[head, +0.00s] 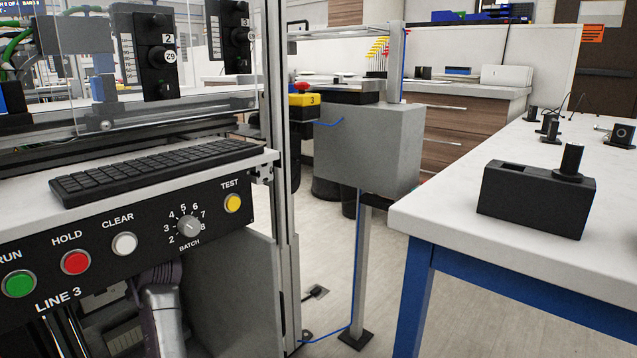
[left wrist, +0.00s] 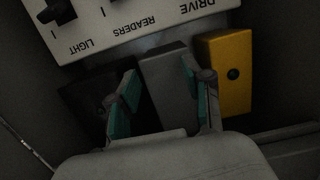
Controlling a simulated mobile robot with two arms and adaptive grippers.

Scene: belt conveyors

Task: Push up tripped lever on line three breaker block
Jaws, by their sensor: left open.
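In the left wrist view the breaker block (left wrist: 150,30) is a pale panel, upside down in the picture, lettered LIGHT, READERS and DRIVE. Black levers show at its picture-top edge, one by LIGHT (left wrist: 58,12) and part of one by READERS (left wrist: 115,4). Any lever by DRIVE is outside the picture. My left gripper (left wrist: 160,78) is open, with its teal-padded fingers close to the panel's lettered edge and nothing clearly held between them. In the head view my left arm reaches under the LINE 3 panel (head: 110,285); its gripper is hidden there. My right gripper is not in view.
A grey block (left wrist: 165,85) lies behind and between the fingers, with a yellow block (left wrist: 225,72) beside it. The keyboard shelf (head: 215,172) overhangs my left arm. A grey box on a post (head: 370,145) and a white-topped table (head: 440,200) stand to the right.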

